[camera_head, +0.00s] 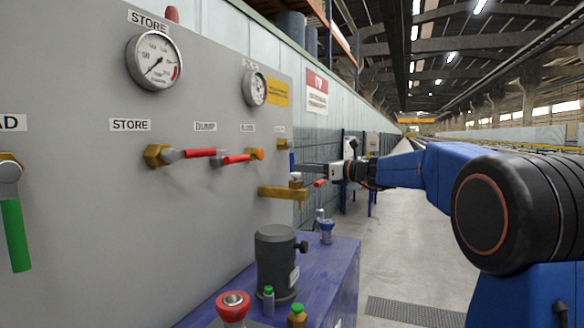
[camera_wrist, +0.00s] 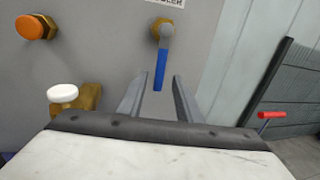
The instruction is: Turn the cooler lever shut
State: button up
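The cooler lever (camera_wrist: 160,68) is a blue handle hanging straight down from a grey hub on a brass valve body (camera_wrist: 156,27), under a partly cut-off label ending in "LER" (camera_wrist: 168,3). In the head view the lever (camera_head: 291,162) shows as a small blue strip at the panel's far edge. My gripper (camera_wrist: 159,78) is open, its two grey fingers pointing at the panel. In the wrist view the handle's lower end appears between the fingertips, with a gap on both sides. Contact with the handle is not visible. The gripper also shows in the head view (camera_head: 308,169).
An orange knob (camera_wrist: 30,27) and a brass fitting with a white cap (camera_wrist: 63,93) are left of the lever. A red handle (camera_wrist: 271,115) is at right. Red levers (camera_head: 200,153) line the panel. A blue bench (camera_head: 335,265) with a grey canister (camera_head: 275,265) stands below.

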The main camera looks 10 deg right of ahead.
aim_at(291, 160)
jog(key=shift+x, duration=2.85)
grip_shut()
